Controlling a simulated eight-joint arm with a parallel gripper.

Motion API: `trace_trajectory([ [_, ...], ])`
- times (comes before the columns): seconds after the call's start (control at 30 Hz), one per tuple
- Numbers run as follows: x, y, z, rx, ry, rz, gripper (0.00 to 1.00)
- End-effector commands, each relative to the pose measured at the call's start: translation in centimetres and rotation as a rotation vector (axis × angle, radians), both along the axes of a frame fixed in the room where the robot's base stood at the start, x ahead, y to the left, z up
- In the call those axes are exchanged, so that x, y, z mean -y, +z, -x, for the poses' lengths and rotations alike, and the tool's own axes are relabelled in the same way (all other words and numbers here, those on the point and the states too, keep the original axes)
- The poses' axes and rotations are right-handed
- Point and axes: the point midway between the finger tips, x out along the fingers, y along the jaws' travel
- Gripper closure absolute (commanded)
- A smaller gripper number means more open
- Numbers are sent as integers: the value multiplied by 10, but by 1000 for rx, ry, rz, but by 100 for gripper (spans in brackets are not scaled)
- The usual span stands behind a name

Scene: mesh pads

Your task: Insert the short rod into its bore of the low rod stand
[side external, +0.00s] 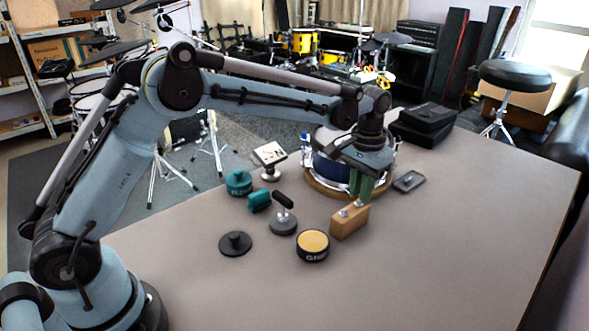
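A low wooden block (350,221), which looks like the low rod stand, sits on the table right of the middle. Small silver pieces (344,212) show on its top; I cannot tell whether one is the short rod or part of the stand. My gripper (361,192) points down with its green fingers just above or at the far end of the block's top. The gap between the fingers is too small to read, and anything between them is hidden. The bores cannot be made out.
A blue drum (333,172) stands close behind my gripper. A yellow-topped tin (313,245), a T-handled grey base (283,222), a black knobbed disc (235,243) and teal pieces (238,182) lie left. A dark flat tray (409,181) lies right. The table's right front is clear.

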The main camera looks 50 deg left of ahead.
Motion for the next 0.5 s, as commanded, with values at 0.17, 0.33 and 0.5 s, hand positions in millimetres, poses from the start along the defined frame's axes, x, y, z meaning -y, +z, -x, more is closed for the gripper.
trace_trajectory([
  [0.17,0,0,0,0,0,0,61],
  [0.33,0,0,0,0,0,0,61],
  [0.5,0,6,0,0,0,0,61],
])
